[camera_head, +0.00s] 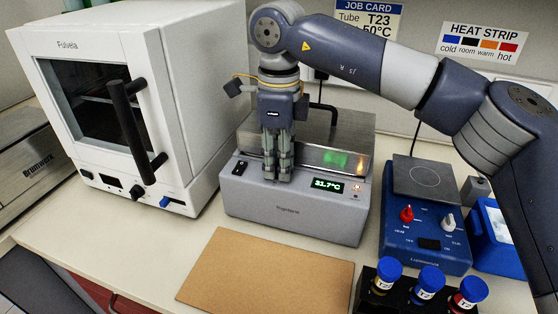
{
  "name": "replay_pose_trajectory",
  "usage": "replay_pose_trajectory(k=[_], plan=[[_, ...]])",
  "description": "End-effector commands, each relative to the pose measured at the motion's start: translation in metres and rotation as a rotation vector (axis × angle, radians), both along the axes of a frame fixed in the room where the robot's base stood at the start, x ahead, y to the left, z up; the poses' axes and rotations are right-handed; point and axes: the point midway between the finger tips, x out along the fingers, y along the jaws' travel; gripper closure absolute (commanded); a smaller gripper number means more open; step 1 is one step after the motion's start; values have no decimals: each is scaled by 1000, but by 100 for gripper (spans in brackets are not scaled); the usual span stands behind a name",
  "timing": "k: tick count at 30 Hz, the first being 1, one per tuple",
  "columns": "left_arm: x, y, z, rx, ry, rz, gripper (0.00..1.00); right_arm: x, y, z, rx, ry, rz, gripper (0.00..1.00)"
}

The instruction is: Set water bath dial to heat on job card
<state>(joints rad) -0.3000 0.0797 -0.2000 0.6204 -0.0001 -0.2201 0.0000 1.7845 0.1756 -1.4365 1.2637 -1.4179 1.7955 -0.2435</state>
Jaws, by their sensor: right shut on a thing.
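The grey water bath (290,222) stands mid-bench, and its green display (327,186) reads 31.7°C. My right gripper (277,178) points down at the bath's front panel, left of the display. Its fingers are shut on the dial there, which they hide. The job card (367,18) on the wall shows "Tube T23" and "50°C"; my arm covers part of it. My left gripper is not in view.
A white oven (185,110) stands left of the bath. A blue hotplate (425,235) with red and white knobs stands right. Blue-capped tubes (428,280) stand in a black rack in front. A brown board (265,272) lies before the bath. A heat strip chart (484,42) hangs behind.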

Motion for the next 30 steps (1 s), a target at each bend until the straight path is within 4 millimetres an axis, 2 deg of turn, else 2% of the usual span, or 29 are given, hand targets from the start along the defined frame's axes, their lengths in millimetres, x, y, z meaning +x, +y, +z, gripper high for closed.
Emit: replay_pose_trajectory(k=[9,23,24,26,27,30], plan=[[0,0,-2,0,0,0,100,0,0,0,-1,-1,-96,100],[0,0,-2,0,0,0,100,0,0,0,0,-1,-107,100],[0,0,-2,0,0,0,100,0,0,0,0,-1,-107,75],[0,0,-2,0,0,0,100,0,0,0,0,-1,-107,61],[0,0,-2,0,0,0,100,0,0,0,0,-1,-107,57],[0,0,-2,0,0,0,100,0,0,0,0,-1,-107,57]])
